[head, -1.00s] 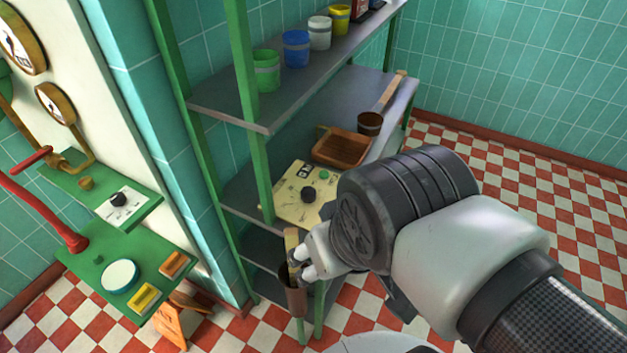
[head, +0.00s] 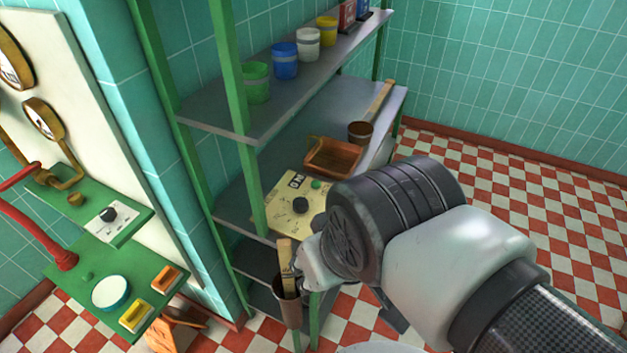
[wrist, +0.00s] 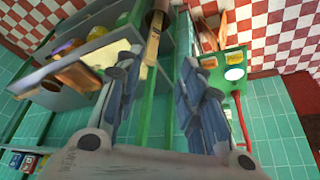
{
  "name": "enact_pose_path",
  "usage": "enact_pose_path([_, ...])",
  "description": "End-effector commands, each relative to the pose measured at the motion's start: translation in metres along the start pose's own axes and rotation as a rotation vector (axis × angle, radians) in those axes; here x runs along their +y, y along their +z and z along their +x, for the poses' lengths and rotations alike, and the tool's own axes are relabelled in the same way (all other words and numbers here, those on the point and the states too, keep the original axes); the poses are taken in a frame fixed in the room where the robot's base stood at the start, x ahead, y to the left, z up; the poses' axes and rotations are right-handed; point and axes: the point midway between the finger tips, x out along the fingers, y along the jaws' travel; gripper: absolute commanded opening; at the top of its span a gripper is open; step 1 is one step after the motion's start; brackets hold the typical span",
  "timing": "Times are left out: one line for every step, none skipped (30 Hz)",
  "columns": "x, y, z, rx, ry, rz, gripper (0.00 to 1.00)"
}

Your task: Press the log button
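A green ledge (head: 90,285) at lower left carries a large white round button (head: 110,292), a yellow block-like button (head: 135,316) and an orange one (head: 166,279). No readable label shows which is the log button. My gripper (wrist: 158,65) is open and empty in the wrist view, its fingers well apart. In the head view its fingers are mostly hidden behind my wrist, in front of the shelf. The white button also shows in the wrist view (wrist: 234,73).
A brush (head: 286,262) stands in a brown holder (head: 288,305) close beside my gripper. Green shelf posts (head: 250,190) stand near it. A red lever (head: 40,225) rises by the green ledge. An orange tray (head: 333,158) and coloured pots line the shelves. Checkered floor lies free at right.

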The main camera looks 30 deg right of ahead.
Motion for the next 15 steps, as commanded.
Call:
enact_pose_path([0.0000, 0.0000, 0.0000, 0.000, 0.000, 0.000, 0.30])
enact_pose_path([0.0000, 0.0000, 0.0000, 0.000, 0.000, 0.000, 0.28])
enact_pose_path([0.0000, 0.0000, 0.0000, 0.000, 0.000, 0.000, 0.25])
enact_pose_path([0.0000, 0.0000, 0.0000, 0.000, 0.000, 0.000, 0.23])
enact_pose_path([0.0000, 0.0000, 0.0000, 0.000, 0.000, 0.000, 0.21])
enact_pose_path([0.0000, 0.0000, 0.0000, 0.000, 0.000, 0.000, 0.19])
enact_pose_path([0.0000, 0.0000, 0.0000, 0.000, 0.000, 0.000, 0.17])
enact_pose_path([0.0000, 0.0000, 0.0000, 0.000, 0.000, 0.000, 0.15])
enact_pose_path([0.0000, 0.0000, 0.0000, 0.000, 0.000, 0.000, 0.12])
enact_pose_path([0.0000, 0.0000, 0.0000, 0.000, 0.000, 0.000, 0.10])
enact_pose_path([0.0000, 0.0000, 0.0000, 0.000, 0.000, 0.000, 0.08])
enact_pose_path([0.0000, 0.0000, 0.0000, 0.000, 0.000, 0.000, 0.05])
enact_pose_path([0.0000, 0.0000, 0.0000, 0.000, 0.000, 0.000, 0.03])
enact_pose_path([0.0000, 0.0000, 0.0000, 0.000, 0.000, 0.000, 0.01])
enact_pose_path([0.0000, 0.0000, 0.0000, 0.000, 0.000, 0.000, 0.00])
